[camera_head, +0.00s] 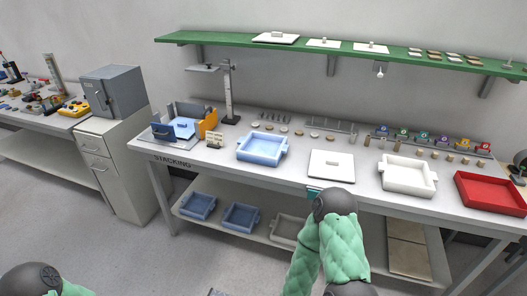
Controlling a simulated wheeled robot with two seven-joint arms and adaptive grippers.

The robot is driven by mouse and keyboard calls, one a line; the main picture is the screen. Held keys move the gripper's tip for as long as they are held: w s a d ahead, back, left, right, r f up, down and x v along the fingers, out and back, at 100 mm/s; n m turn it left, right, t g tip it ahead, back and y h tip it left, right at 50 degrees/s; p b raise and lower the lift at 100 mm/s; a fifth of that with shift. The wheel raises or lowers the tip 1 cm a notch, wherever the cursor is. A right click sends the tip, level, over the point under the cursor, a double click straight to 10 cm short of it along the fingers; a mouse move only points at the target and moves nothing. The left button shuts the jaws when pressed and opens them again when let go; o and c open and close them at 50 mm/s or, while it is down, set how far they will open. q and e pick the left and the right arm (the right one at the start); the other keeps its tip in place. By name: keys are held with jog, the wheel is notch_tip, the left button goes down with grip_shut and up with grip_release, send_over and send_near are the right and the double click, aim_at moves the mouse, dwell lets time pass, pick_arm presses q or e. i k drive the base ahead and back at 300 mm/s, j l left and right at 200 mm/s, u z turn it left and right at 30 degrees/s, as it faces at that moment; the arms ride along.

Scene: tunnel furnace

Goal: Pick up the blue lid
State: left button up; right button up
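A light-blue flat piece with a small raised part (182,126) lies inside the orange, blue and grey stacking fixture (207,122) at the table's left end. It looks like the blue lid, but it is small in the picture and partly hidden by the fixture walls. A light-blue tray (245,155) stands open to its right, with no lid on it. Neither gripper shows. Only green-sleeved arm parts with dark joints are in view, at the bottom centre and bottom left.
A white lid (322,171) lies on the table, with a white tray (407,187) and a red tray (490,194) to its right. Small parts line the back. More white lids (275,37) lie on the green shelf (224,39).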

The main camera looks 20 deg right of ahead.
aim_at(183, 127)
jog(key=i+j+z, duration=0.1)
jog(key=z, duration=0.3)
jog(key=i+j+z, duration=0.25)
jog(key=i+j, duration=0.15)
jog(key=j, duration=0.25)
jog(key=i+j+z, duration=0.3)
jog(key=j, duration=0.4)
jog(key=i+j+z, duration=0.1)
jog(key=j, duration=0.25)
jog(key=i, duration=0.1)
